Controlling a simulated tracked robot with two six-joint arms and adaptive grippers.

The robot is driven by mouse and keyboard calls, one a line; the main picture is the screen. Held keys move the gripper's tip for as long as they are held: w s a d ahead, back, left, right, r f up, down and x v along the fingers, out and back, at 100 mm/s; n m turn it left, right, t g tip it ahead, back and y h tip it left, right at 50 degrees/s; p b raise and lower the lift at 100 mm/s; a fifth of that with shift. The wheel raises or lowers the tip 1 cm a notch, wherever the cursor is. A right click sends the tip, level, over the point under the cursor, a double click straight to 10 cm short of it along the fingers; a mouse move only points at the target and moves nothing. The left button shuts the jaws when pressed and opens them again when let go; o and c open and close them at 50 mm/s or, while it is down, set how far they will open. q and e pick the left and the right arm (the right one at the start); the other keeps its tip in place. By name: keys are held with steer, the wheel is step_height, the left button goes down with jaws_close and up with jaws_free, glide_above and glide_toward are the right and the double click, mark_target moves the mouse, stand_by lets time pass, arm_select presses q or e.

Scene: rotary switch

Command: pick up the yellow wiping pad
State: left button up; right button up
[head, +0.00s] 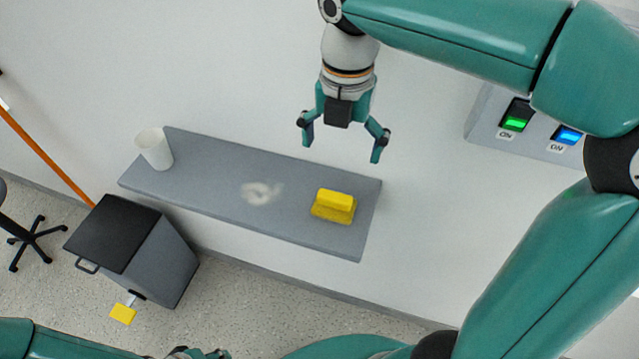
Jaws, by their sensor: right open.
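The yellow wiping pad (334,205) lies near the right end of a grey wall shelf (215,196). It has a raised grip block on a flat base. My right gripper (342,151) is open and empty, fingers pointing down. In the picture it is above the pad, with a clear gap between them. My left gripper (200,353) shows only partly at the bottom edge, and its fingers cannot be made out.
A pale smudge (262,192) marks the shelf left of the pad. A white cup (154,149) stands at the shelf's left end. A grey bin (160,262) with a black lid is below. A switch panel (490,122) with lit green and blue switches is at right.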

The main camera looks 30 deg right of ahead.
mark_target(335, 196)
steer(key=f, duration=0.7)
steer(key=w+f, duration=0.1)
steer(key=f, duration=0.2)
steer(key=shift+f, duration=0.3)
steer(key=shift+s+f, duration=0.1)
steer(key=shift+f, duration=0.65)
step_height(335, 196, down, 5)
steer(key=shift+r, duration=0.1)
steer(key=c, duration=0.9)
arm_select(q)
steer(key=shift+w+d, duration=0.1)
steer(key=shift+w, duration=0.35)
steer(key=shift+f, duration=0.1)
arm_select(e)
steer(key=shift+r, duration=0.1)
